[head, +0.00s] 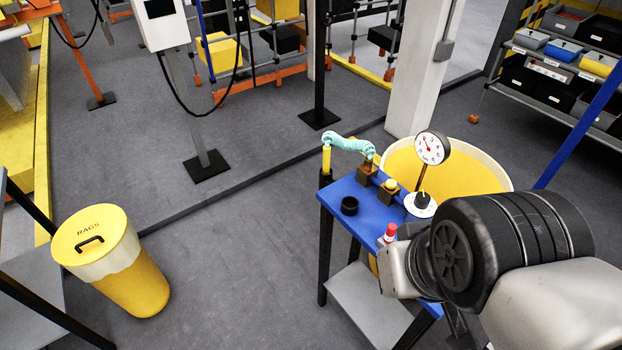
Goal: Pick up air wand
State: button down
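A teal coiled hose (350,144) arches over the far left corner of a small blue-topped stand (372,222). At its left end is an upright yellow tube (326,159), which looks like the air wand. It sits at a dark post at the stand's corner. The hose's right end meets a small brass-coloured fitting (367,169) on the stand. My arm comes in from the right and covers the stand's near right part. No gripper fingers can be made out, and the yellow tube is clear of my arm.
On the stand are a black ring (349,205), a yellow-topped block (389,187), a dial gauge (431,148) and a red-capped item (390,232). A large yellow bin (470,178) stands behind. A yellow rags bin (135,285) stands left. The floor between is clear.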

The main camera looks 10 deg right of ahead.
aim_at(327, 153)
jog(key=z, duration=0.2)
jog(key=i+j+z, duration=0.45)
jog(key=j+z, duration=0.15)
jog(key=i+j+z, duration=0.3)
jog(key=j+z, duration=0.3)
jog(key=j, duration=0.2)
jog(key=i+j, duration=0.1)
jog(key=j, duration=0.5)
jog(key=i+j, duration=0.15)
jog(key=j, duration=0.15)
